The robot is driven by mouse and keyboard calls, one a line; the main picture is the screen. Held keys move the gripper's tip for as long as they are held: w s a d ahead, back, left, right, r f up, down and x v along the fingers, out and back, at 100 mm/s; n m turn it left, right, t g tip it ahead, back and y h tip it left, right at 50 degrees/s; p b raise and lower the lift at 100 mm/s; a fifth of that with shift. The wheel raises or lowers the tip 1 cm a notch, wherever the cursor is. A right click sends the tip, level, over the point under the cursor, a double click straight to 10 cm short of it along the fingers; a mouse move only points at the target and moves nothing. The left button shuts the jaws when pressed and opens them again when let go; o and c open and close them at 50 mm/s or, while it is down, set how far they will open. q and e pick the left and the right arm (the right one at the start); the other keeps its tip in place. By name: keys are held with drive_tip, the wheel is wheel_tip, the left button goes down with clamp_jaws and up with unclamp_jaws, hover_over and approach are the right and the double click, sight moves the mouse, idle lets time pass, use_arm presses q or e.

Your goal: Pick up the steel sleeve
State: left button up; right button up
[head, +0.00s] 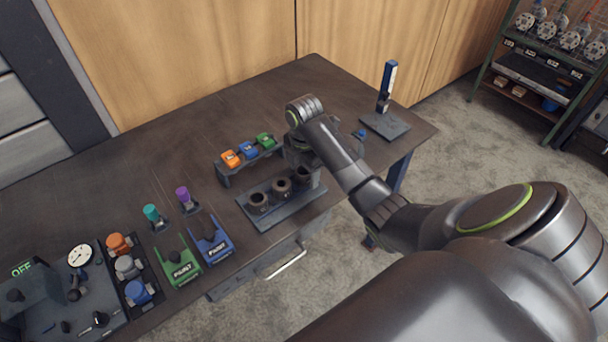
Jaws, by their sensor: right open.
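Three short, dark, hollow cylinders stand in a row on a dark flat tray (284,211) near the table's front edge: a left one (258,203), a middle one (281,188) and a right one (304,177). I cannot tell for certain which piece is the steel sleeve. A grey rounded piece (127,267) sits between an orange and a blue one in a rack at the left. My right gripper (302,168) points down over the right end of the tray, open, at the right cylinder. Its fingers are small and dark, and contact cannot be made out. My left gripper is out of view.
A rack with orange, blue and green blocks (249,149) stands just behind the tray. An upright blue-and-white device (387,85) stands at the back right. The table's back middle (190,125) is clear.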

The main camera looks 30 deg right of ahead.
drive_tip(key=c, duration=1.2)
drive_tip(key=shift+r, duration=0.15)
drive_tip(key=shift+w+r, duration=0.1)
drive_tip(key=shift+r, duration=0.1)
wheel_tip(320, 180, up, 2)
drive_tip(key=shift+r, duration=0.1)
wheel_tip(320, 180, up, 12)
drive_tip(key=p, duration=1.3)
drive_tip(key=shift+r, duration=0.25)
